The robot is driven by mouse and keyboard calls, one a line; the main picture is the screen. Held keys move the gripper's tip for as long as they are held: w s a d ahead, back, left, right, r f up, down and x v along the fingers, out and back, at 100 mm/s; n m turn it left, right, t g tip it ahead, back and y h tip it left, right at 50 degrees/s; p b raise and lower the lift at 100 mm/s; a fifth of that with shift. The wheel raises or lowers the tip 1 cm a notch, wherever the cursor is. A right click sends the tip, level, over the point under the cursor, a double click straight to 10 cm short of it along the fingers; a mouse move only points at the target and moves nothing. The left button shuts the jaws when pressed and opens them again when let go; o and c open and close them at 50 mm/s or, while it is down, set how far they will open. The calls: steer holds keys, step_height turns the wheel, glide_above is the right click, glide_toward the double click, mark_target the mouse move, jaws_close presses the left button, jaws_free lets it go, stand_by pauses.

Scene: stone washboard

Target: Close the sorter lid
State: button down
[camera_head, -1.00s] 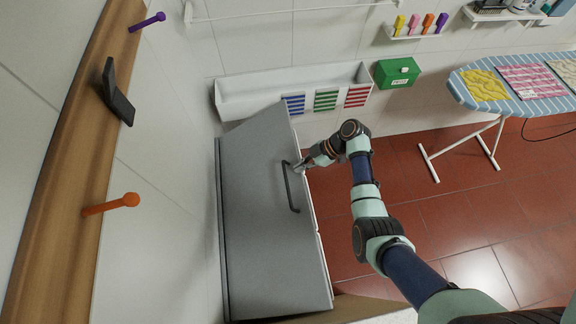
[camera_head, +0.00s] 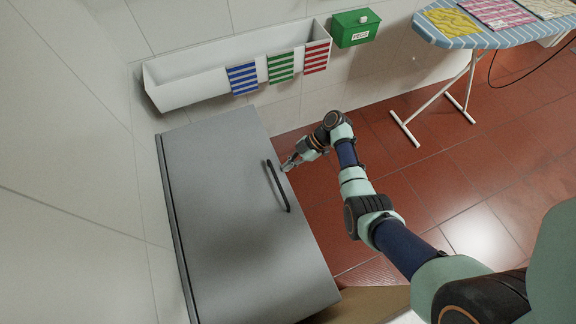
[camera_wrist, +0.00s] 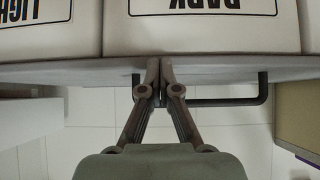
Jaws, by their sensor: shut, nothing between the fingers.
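The sorter lid (camera_head: 215,220) is a broad grey panel with a dark bar handle (camera_head: 278,186) near its front edge. In the wrist view, the lid's edge (camera_wrist: 80,73) runs across the picture, seen nearly edge-on, with the handle (camera_wrist: 225,102) on one side. On the other side are white bins (camera_wrist: 200,30) with upside-down labels. My gripper (camera_head: 287,166) is at the lid's front edge, beside the handle's far end. Its fingers (camera_wrist: 160,65) are shut and empty, tips overlapping the lid's edge in the wrist view. I cannot tell whether the lid is fully down.
A white wall trough (camera_head: 200,80) with striped cloths (camera_head: 281,67) hangs behind the lid, with a green box (camera_head: 356,28) to its right. An ironing board (camera_head: 495,25) stands at the upper right. The red tiled floor (camera_head: 450,180) is open around my arm.

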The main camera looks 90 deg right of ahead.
steer(key=shift+a+f, duration=0.25)
steer(key=shift+f, duration=0.45)
step_height(320, 180, up, 6)
steer(key=p, duration=0.4)
steer(key=s+d+r, duration=0.1)
steer(key=s+d, duration=0.2)
steer(key=s, duration=0.6)
steer(key=shift+s+d+r, duration=0.2)
steer(key=shift+d+r, duration=0.05)
steer(key=shift+d, duration=0.15)
